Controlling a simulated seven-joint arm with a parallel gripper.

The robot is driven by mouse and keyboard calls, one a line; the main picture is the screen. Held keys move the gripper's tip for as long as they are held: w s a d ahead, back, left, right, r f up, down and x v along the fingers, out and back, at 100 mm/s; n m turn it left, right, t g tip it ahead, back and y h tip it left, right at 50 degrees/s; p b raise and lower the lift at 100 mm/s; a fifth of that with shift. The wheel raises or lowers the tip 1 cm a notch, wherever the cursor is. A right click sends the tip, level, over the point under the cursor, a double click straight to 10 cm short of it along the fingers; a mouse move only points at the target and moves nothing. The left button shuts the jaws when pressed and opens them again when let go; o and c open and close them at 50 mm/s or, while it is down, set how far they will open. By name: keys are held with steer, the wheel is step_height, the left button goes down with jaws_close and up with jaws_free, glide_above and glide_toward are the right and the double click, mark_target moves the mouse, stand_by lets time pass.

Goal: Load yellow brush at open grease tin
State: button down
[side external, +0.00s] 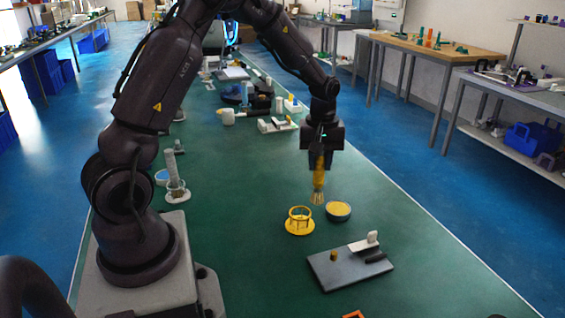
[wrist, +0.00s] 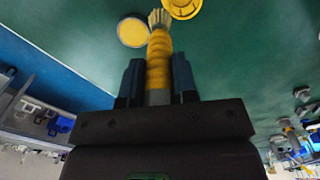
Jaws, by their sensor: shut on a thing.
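My gripper (side external: 319,161) is shut on the yellow brush (side external: 319,180), which points bristles down above the green table. In the wrist view my gripper (wrist: 157,82) holds the brush (wrist: 158,55) between its fingers, with pale bristles at the far end. The open grease tin (side external: 339,211), a dark round tin with yellow contents, stands on the table just right of and below the bristles. It also shows in the wrist view as a yellow disc (wrist: 132,31), beside the bristles. The bristles appear apart from the tin.
A yellow ring stand (side external: 299,222) is next to the tin, on its left. A grey plate (side external: 348,265) with small parts lies nearer the camera. A grey cylinder on a white base (side external: 174,178) stands at left. White and dark items (side external: 278,124) lie farther back.

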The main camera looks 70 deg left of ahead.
steer(key=w+a+r, duration=0.1)
steer(key=w+a, duration=0.1)
steer(key=w, duration=0.6)
steer(key=shift+s+d+f, duration=0.1)
steer(key=shift+s+f, duration=0.05)
steer(key=shift+f, duration=1.3)
steer(key=shift+s+d+f, duration=0.1)
steer(key=shift+s+f, duration=0.05)
steer(key=shift+f, duration=1.25)
steer(key=shift+f, duration=0.65)
step_height(320, 180, up, 7)
steer(key=shift+r, duration=0.1)
stand_by(0.7)
